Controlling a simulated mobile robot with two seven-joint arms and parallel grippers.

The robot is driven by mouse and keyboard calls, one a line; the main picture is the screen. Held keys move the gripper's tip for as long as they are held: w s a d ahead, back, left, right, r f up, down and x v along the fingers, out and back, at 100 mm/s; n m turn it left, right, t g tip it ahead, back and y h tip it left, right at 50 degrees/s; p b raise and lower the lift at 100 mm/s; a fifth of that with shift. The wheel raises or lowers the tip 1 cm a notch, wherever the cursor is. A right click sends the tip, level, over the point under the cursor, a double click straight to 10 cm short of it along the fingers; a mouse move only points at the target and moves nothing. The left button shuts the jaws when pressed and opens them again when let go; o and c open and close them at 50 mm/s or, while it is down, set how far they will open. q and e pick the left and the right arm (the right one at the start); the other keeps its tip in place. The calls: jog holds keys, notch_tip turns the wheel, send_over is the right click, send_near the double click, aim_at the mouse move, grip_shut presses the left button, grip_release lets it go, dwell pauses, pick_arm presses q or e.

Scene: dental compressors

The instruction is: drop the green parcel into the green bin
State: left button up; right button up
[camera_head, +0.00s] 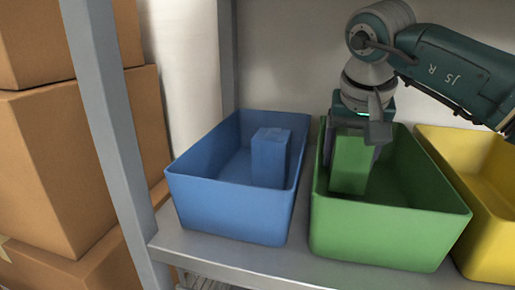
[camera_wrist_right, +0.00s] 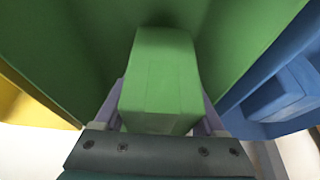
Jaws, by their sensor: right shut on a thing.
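The green parcel (camera_head: 351,163) is a light green upright block inside the opening of the green bin (camera_head: 385,232), toward its left side. My right gripper (camera_head: 354,150) comes down from above and is shut on the parcel's upper part. In the right wrist view the parcel (camera_wrist_right: 160,82) sits between the two fingers, with the green bin's inside (camera_wrist_right: 70,50) around it. I cannot tell whether the parcel's lower end touches the bin floor. My left gripper is not in view.
A blue bin (camera_head: 225,207) holding a blue parcel (camera_head: 270,157) stands to the left. A yellow bin (camera_head: 490,240) stands to the right. All are on a grey shelf (camera_head: 220,262) with a metal post (camera_head: 110,120). Cardboard boxes (camera_head: 60,160) are stacked at far left.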

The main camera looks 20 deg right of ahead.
aim_at(356, 132)
jog(key=shift+s+f, duration=0.15)
jog(key=shift+f, duration=0.4)
jog(key=o, duration=1.2)
jog(key=shift+o, duration=0.2)
jog(key=p+v, duration=0.1)
jog(key=v, duration=0.1)
jog(key=p+v, duration=0.1)
jog(key=v, duration=0.1)
jog(key=p+v, duration=0.2)
jog(key=v, duration=0.1)
jog(key=shift+w+d+r, duration=0.15)
jog(key=shift+w+r, duration=0.05)
jog(key=shift+r, duration=0.05)
jog(key=s+a+f+p, duration=0.1)
jog(key=s+a+p, duration=0.2)
jog(key=s+a, duration=0.4)
jog(key=shift+s+a, duration=0.3)
jog(key=shift+s, duration=0.65)
jog(key=shift+p, duration=0.35)
